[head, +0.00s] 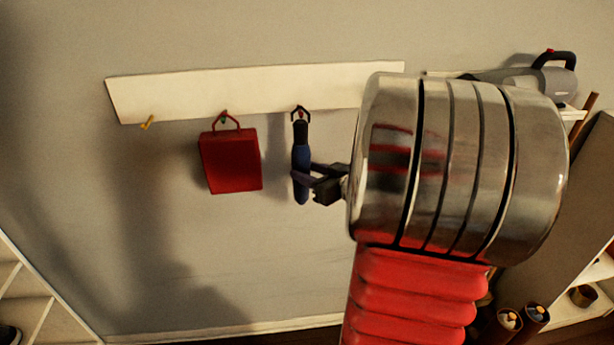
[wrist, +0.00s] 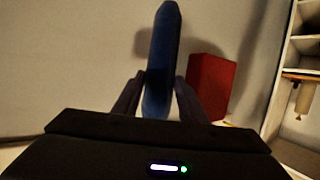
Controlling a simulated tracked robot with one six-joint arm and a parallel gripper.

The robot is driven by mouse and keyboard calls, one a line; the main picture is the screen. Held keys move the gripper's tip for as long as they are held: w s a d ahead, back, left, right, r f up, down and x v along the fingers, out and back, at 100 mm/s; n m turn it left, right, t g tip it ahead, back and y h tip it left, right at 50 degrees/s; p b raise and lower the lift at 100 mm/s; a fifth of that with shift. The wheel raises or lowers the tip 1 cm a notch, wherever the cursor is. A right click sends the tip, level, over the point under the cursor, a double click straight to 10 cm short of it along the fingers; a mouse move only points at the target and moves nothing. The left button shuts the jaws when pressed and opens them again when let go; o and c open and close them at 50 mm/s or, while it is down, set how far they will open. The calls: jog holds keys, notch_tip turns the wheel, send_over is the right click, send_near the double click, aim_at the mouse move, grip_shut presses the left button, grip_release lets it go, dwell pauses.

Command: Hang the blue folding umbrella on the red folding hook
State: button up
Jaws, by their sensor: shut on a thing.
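The blue folding umbrella (head: 301,158) hangs upright below the white wall board, with a dark handle and a dark loop at its top. It also shows in the wrist view (wrist: 159,55), between my two fingers. My gripper (head: 303,177) is shut on the umbrella's lower body, coming from the right. The red folding hook (head: 300,108) is only a small reddish spot at the board's lower edge. The loop overlaps it; I cannot tell whether the loop is seated on it.
The white board (head: 200,90) also carries a yellow hook (head: 148,122) at the left and a red bag (head: 231,161) hanging left of the umbrella. A grey handheld appliance (head: 555,77) sits at the upper right. The wall below the bag is clear.

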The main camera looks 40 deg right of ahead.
jog(key=shift+w+d, duration=0.5)
jog(key=shift+w, duration=0.25)
jog(key=shift+w+d+f, duration=0.4)
jog(key=shift+w+f, duration=0.15)
jog(key=o, duration=1.3)
jog(key=shift+o, duration=0.2)
jog(key=shift+f, duration=0.1)
jog(key=v, duration=1.3)
jog(key=shift+s, duration=0.35)
